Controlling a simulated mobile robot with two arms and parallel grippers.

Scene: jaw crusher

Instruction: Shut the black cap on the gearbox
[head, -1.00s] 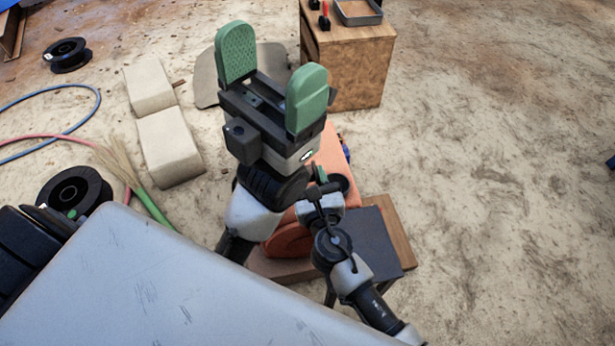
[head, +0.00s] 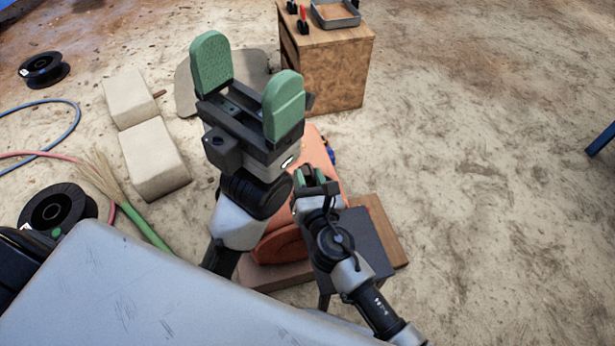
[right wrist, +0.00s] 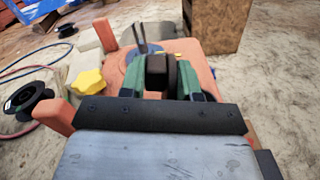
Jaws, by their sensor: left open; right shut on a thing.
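The orange gearbox (head: 318,150) stands on a low board, partly hidden behind my two arms in the head view; its orange casing (right wrist: 208,82) fills the middle of the right wrist view. My right gripper (head: 311,176) is over it. In the right wrist view its green fingers are shut on the black cap (right wrist: 157,72), one on each side. The cap stands up between them; its hinge and the opening are hidden. My left gripper (head: 247,88) is open and empty, raised high to the left of the right gripper, its green pads wide apart.
A yellow star knob (right wrist: 88,82) is left of the cap. A wooden cabinet (head: 325,75) with a metal tray (head: 336,14) stands behind. Pale blocks (head: 153,160), hoses and black spools (head: 58,208) lie at left.

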